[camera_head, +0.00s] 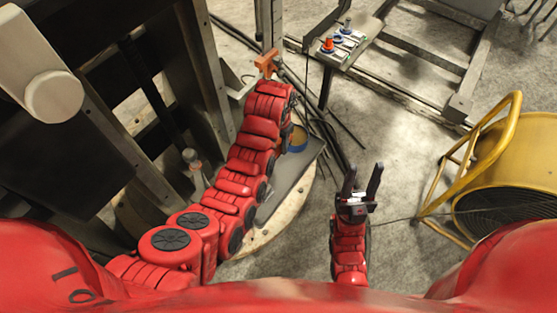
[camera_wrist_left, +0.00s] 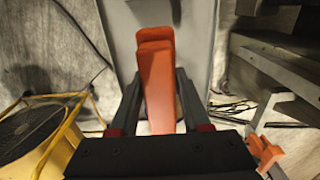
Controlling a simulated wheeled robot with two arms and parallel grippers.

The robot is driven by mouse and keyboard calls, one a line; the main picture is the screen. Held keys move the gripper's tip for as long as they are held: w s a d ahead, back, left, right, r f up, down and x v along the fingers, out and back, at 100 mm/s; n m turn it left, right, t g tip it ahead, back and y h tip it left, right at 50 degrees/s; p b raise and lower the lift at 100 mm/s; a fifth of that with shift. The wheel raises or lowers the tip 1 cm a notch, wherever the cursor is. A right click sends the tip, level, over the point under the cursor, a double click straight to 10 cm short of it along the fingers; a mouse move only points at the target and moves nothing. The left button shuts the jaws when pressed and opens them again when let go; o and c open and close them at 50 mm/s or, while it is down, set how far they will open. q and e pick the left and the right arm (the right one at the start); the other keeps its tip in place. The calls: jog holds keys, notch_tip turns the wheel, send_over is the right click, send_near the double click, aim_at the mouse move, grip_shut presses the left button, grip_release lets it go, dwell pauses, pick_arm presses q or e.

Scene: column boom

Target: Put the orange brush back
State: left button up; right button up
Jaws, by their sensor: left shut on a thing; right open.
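The orange brush (camera_wrist_left: 158,85) stands between the two dark fingers of my left gripper (camera_wrist_left: 158,95) in the left wrist view. The gripper is shut on it, and a grey panel (camera_wrist_left: 200,25) shows behind it. In the head view my left arm's red links hide this gripper and the brush. An orange bracket-like piece (camera_head: 267,63) shows just past the bend of the left arm; a similar orange piece (camera_wrist_left: 265,152) is at the lower right of the wrist view. My right gripper (camera_head: 362,175) is open and empty above the floor.
A round wooden top (camera_head: 268,222) bears a grey tray (camera_head: 303,178) and a blue-rimmed round thing (camera_head: 298,138) beside my left arm. A small shelf (camera_head: 365,30) at the back holds several small coloured items. A yellow-framed fan (camera_head: 515,150) stands at right. Dark metal columns stand at left.

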aim_at(278, 153)
pick_arm(q)
jog(key=f+p, duration=0.1)
jog(key=f, duration=0.3)
jog(key=shift+s+f+p, duration=0.2)
jog(key=shift+p, duration=0.1)
jog(key=shift+w+f, duration=0.1)
jog(key=shift+f, duration=0.65)
jog(key=shift+f+p, duration=0.45)
jog(key=shift+f, duration=0.9)
jog(key=o, duration=1.2)
jog(key=shift+r, duration=0.1)
